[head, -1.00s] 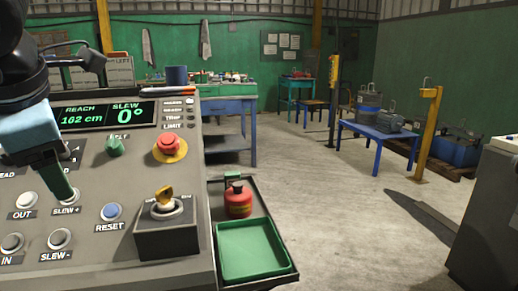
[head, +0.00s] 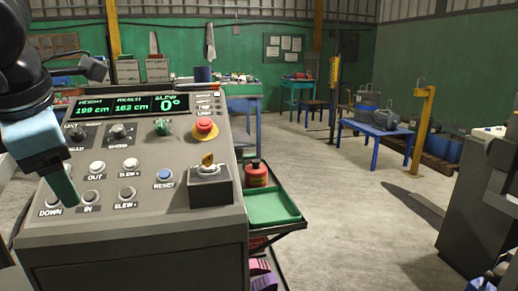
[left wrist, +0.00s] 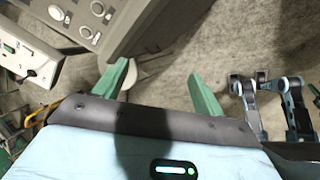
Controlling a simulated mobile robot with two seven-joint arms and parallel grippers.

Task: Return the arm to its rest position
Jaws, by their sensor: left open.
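My left arm comes in from the left in the head view. Its gripper (head: 66,190), pale blue with green fingers, hangs in front of the left part of the grey control console (head: 130,222), near the DOWN and IN buttons. Whether it touches the panel cannot be told from the head view. In the left wrist view the two green fingers of this gripper (left wrist: 160,76) stand wide apart with nothing between them. The console also shows at that view's top left (left wrist: 150,22). My right gripper cannot be made out.
The console has a display (head: 133,106), a red emergency button (head: 205,126) and a key switch (head: 209,170). A green tray (head: 272,207) and a red canister (head: 256,174) sit at its right. Open concrete floor lies between.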

